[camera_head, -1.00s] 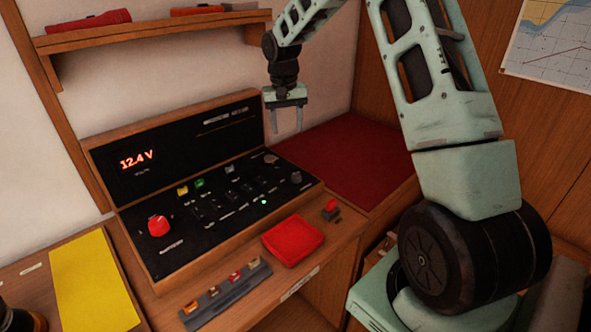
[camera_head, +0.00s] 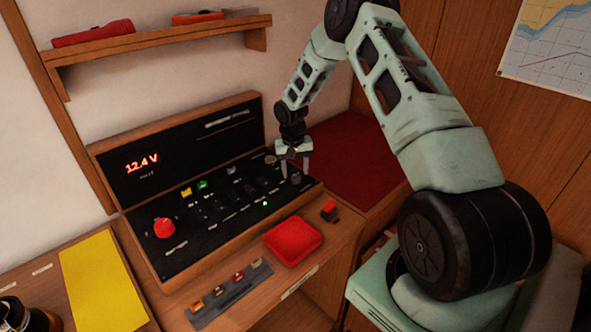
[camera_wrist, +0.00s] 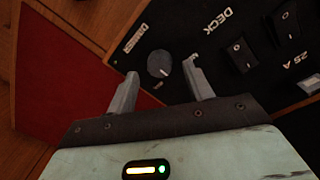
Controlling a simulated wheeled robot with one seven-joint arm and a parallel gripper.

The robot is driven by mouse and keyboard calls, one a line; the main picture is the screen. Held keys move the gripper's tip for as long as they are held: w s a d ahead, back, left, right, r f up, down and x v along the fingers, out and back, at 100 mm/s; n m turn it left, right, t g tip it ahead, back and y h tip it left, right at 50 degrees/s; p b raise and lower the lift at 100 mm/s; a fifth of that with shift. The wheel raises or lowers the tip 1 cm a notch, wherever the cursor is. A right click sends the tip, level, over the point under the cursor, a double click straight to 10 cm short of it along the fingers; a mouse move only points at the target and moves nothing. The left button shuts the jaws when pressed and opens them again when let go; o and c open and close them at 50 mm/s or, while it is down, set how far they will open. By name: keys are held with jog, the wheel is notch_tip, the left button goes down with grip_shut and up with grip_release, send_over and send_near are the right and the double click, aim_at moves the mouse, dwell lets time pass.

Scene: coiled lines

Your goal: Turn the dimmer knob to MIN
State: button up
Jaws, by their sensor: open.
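The dimmer knob is a small grey round knob with a pale pointer line (camera_wrist: 159,64), at the right end of the black switch panel (camera_wrist: 205,55). A DIMMER label stands beside it in the wrist view. In the head view the knob (camera_head: 296,178) sits near the panel's right edge, close below my fingers. My gripper (camera_head: 295,168) is open and empty above the panel's right end. In the wrist view my gripper (camera_wrist: 160,80) has its two fingers apart, with the knob showing between and just beyond their tips. I cannot tell whether a finger touches it.
A red rotary knob (camera_head: 164,228), several black switches and a 12.4 V display (camera_head: 142,164) are on the panel. A red cushion (camera_head: 352,165) lies right of it. A red pad (camera_head: 293,238) and a fuse strip (camera_head: 229,295) lie in front. A shelf (camera_head: 160,48) hangs above.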

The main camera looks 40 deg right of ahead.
jog(key=shift+f, duration=1)
jog(key=c, duration=1)
